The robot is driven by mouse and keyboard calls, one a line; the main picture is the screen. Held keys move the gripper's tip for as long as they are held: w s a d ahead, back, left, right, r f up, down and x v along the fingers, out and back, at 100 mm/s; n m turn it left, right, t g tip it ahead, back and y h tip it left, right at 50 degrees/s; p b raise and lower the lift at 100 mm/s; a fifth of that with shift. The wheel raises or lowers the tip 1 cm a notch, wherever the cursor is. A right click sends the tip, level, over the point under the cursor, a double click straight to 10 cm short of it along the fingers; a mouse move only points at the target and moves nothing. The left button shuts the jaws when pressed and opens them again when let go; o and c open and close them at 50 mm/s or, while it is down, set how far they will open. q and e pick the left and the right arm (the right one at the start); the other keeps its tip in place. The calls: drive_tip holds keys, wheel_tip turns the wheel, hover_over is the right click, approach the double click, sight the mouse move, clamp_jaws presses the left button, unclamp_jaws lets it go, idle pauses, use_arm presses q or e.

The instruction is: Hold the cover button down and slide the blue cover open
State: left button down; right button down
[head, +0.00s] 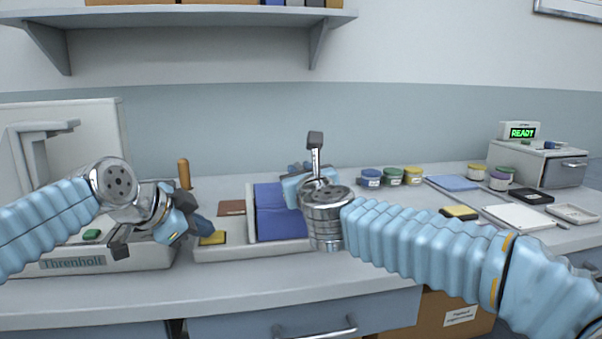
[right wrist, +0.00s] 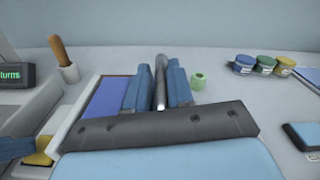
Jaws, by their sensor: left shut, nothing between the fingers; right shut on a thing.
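The blue cover (head: 268,214) lies on the pale tray (head: 222,254) in the middle of the bench. It also shows in the right wrist view (right wrist: 106,98). The yellow button (head: 214,238) is at the tray's left front. My left gripper (head: 201,227) is shut and empty, its tip at the button; I cannot tell how far the button is down. My right gripper (head: 297,178) is over the cover's right part, mostly hidden behind my wrist. In the right wrist view, its blue fingers (right wrist: 160,92) are shut on an upright metal piece, apparently the cover's handle.
A pale machine (head: 105,258) stands left of the tray, with a wooden-handled tool (head: 184,174) behind. Several jars (head: 391,176) stand right of the tray. Further right are a blue pad (head: 453,183), a white board (head: 518,217) and a box reading READY (head: 548,166).

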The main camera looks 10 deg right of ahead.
drive_tip(key=d, duration=0.4)
drive_tip(key=shift+d, duration=0.3)
drive_tip(key=c, duration=1.1)
unclamp_jaws()
drive_tip(key=shift+s, duration=0.1)
drive_tip(key=s, duration=1.2)
use_arm(q)
drive_tip(key=shift+r, duration=0.9)
use_arm(e)
drive_tip(key=shift+w, duration=0.1)
